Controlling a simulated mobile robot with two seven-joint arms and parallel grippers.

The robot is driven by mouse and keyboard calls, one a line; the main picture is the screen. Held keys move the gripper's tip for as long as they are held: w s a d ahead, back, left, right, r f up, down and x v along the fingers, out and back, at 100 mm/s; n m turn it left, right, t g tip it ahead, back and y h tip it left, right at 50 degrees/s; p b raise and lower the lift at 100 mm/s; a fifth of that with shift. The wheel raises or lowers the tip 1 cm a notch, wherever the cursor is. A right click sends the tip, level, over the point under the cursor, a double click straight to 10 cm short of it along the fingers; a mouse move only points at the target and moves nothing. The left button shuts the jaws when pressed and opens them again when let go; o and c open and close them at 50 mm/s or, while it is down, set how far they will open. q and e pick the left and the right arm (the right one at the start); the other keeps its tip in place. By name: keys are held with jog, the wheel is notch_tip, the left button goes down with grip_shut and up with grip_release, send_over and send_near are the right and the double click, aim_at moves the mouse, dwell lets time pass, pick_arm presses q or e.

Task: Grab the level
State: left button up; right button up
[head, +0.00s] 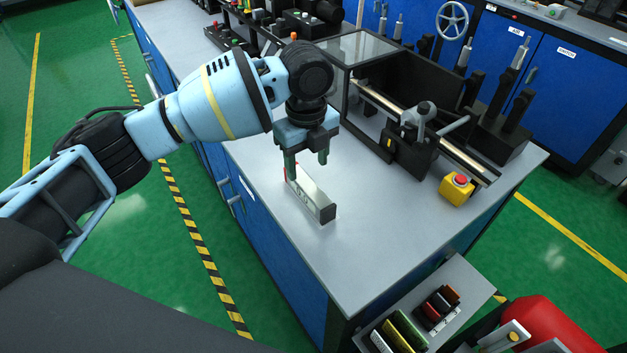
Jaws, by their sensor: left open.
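The level (314,200) looks like a silver-grey rectangular bar with a dark near end, small markings on its side and a bit of red at its far end. It lies on the grey bench top (370,243) near the left edge. My left gripper (307,168) points down at the far part of the level, with its fingers apart. One finger overlaps the level's far end in the head view; I cannot tell whether it touches. My right gripper is not in view.
A machine with a rail and clamp (418,122) stands to the right on the bench. A yellow box with a red button (457,188) sits near the right edge. Dark equipment (262,22) fills the back. A grey tray (462,280) is at the front.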

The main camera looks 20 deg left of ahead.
aim_at(309, 185)
pick_arm(q)
jog(key=shift+s+f, duration=0.2)
jog(key=shift+s, duration=0.2)
jog(key=shift+w+f, duration=0.1)
jog(key=shift+f, duration=1.3)
jog(key=f, duration=0.4)
jog(key=shift+w+d+f, duration=0.15)
jog(key=shift+w+f, duration=0.05)
jog(key=shift+f, duration=0.05)
jog(key=shift+c, duration=0.6)
grip_shut()
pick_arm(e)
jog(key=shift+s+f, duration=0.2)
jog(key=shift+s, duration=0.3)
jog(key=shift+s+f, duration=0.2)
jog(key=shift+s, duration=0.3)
pick_arm(q)
jog(key=shift+r, duration=0.15)
